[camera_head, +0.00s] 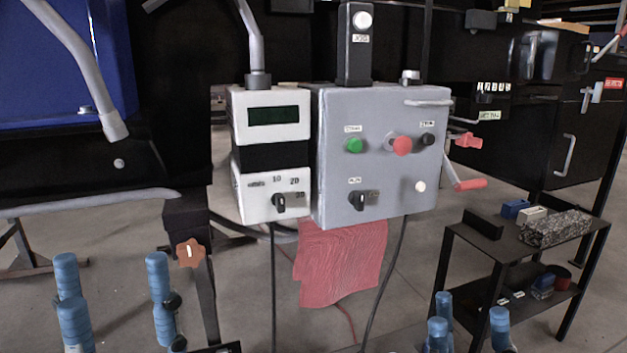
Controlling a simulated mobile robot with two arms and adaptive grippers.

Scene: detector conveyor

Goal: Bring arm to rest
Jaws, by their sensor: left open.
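My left gripper (112,262) is at the lower left with its blue fingers pointing up and standing well apart. It is open, with nothing between the fingers. My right gripper (470,318) is at the lower right, cut off by the bottom edge. Its blue fingertips stand apart, with no object seen between them. Most of both arms is out of view. Both grippers show below the control boxes in the picture and do not appear to touch anything.
A grey control box (385,110) with buttons and a white box with a display (273,115) fill the middle. A red cloth-like sheet (340,262) hangs below. A black shelf (480,238) with small items stands right. A blue machine panel (65,60) is upper left.

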